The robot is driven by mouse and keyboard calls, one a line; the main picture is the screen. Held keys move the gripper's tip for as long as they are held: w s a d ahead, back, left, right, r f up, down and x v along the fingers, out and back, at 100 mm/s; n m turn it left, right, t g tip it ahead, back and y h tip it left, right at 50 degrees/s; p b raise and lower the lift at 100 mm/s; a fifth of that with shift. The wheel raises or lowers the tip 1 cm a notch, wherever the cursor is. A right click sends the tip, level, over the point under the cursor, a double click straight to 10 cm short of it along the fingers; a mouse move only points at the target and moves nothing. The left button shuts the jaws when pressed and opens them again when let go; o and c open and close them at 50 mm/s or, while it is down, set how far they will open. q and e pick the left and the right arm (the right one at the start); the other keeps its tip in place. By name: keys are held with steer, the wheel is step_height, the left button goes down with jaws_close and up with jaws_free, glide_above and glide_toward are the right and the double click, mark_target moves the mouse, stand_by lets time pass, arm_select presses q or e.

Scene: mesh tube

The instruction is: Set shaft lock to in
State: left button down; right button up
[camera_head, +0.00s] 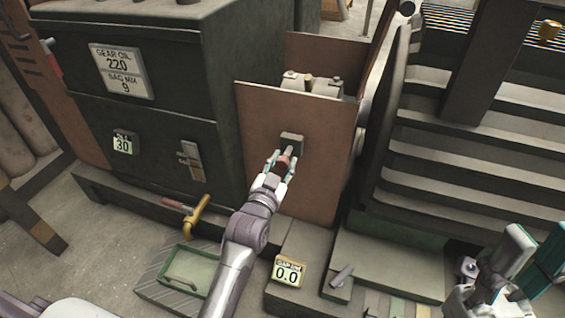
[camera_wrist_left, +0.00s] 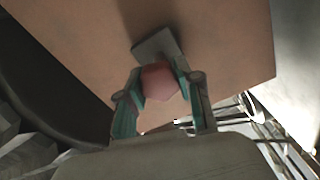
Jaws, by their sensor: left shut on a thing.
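The shaft lock appears to be the small red knob (camera_head: 283,161) with a grey block (camera_head: 291,139) on the brown upright panel (camera_head: 257,120). My left gripper (camera_head: 281,165) is at the panel, its fingers closed around the knob. In the left wrist view the red knob (camera_wrist_left: 159,82) sits between the two teal-padded fingers, with the grey block (camera_wrist_left: 157,44) just beyond it. I cannot read any in or out marking on the lock. My right gripper (camera_head: 528,262) is at the lower right, away from the panel, with its fingers apart and nothing between them.
A dark cabinet (camera_head: 155,60) with labels stands left of the panel. Dark stepped slats (camera_head: 460,130) stand to the right.

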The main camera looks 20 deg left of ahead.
arm_select(q)
steer(key=shift+w, duration=0.35)
steer(key=shift+w+p, duration=0.5)
steer(key=shift+w, duration=0.75)
steer(key=c, duration=0.7)
jaws_free()
steer(key=shift+w, duration=0.15)
steer(key=shift+c, duration=0.2)
steer(key=s, duration=1.2)
steer(key=shift+a, duration=0.15)
